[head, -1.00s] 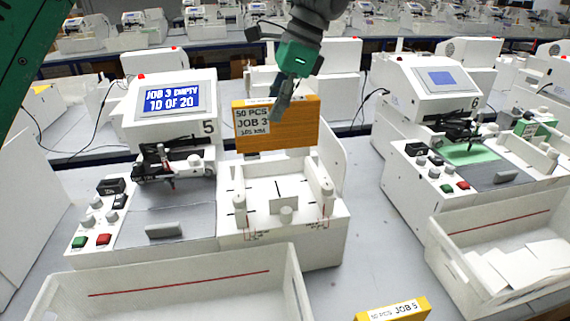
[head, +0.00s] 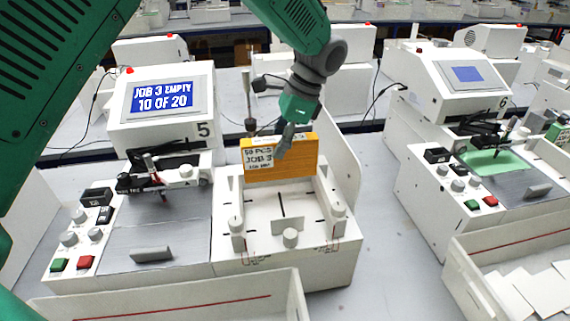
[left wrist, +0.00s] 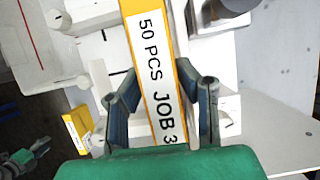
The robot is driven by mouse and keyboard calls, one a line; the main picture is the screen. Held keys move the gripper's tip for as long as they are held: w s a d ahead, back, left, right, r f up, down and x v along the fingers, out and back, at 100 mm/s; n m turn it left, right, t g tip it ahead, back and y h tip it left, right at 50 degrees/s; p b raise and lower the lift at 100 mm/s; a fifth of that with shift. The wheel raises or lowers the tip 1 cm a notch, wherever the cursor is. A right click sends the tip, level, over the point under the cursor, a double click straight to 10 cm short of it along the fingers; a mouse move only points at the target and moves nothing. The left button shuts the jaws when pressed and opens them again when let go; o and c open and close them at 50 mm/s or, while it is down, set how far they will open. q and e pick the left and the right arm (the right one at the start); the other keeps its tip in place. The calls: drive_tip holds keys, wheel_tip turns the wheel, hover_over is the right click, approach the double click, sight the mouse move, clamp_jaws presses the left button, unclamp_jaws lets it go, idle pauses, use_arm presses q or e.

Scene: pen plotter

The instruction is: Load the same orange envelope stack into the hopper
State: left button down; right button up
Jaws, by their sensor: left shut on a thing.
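The orange envelope stack (head: 298,158), with a white label reading 50 PCS JOB 3, stands upright above the back of the hopper (head: 290,228) of plotter 5. My left gripper (head: 284,142) is shut on the stack from above. In the left wrist view the two blue fingers of the left gripper (left wrist: 165,105) sit on either side of the stack (left wrist: 150,60). The hopper looks empty between its white posts. I cannot tell whether the stack's lower edge touches the hopper.
Plotter 5's screen (head: 159,98) reads JOB 3 EMPTY, 10 OF 20. A white bin (head: 180,303) stands in front. Plotter 6 (head: 465,85) is at the right, with another bin (head: 470,270) holding white sheets. A yellow stack (left wrist: 77,135) shows in the left wrist view.

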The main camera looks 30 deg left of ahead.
sight(274, 164)
use_arm(q)
drive_tip(key=shift+s+a+f, duration=0.25)
drive_tip(key=shift+a+f, duration=0.95)
drive_tip(key=d+f, duration=0.2)
drive_tip(key=f, duration=0.1)
drive_tip(key=shift+w+d, duration=0.15)
drive_tip(key=shift+d, duration=0.4)
drive_tip(key=shift+a, duration=0.15)
drive_tip(key=c, duration=1.2)
unclamp_jaws()
drive_tip(key=shift+a, duration=0.25)
drive_tip(key=shift+w+a+f, duration=0.1)
drive_tip(key=shift+a+f, duration=0.1)
drive_tip(key=shift+a, duration=0.35)
drive_tip(key=v, duration=0.3)
drive_tip(key=d+v, duration=0.1)
drive_tip(key=v, duration=0.2)
drive_tip(key=shift+d+f, duration=0.15)
drive_tip(key=v, duration=0.3)
drive_tip(key=a+v, duration=0.1)
drive_tip(key=v, duration=0.1)
drive_tip(key=shift+d+r, duration=0.1)
drive_tip(key=shift+r, duration=0.65)
drive_tip(key=shift+d+r, duration=0.1)
drive_tip(key=shift+d, duration=0.45)
use_arm(e)
drive_tip(key=shift+a, duration=0.45)
drive_tip(key=shift+s, duration=0.1)
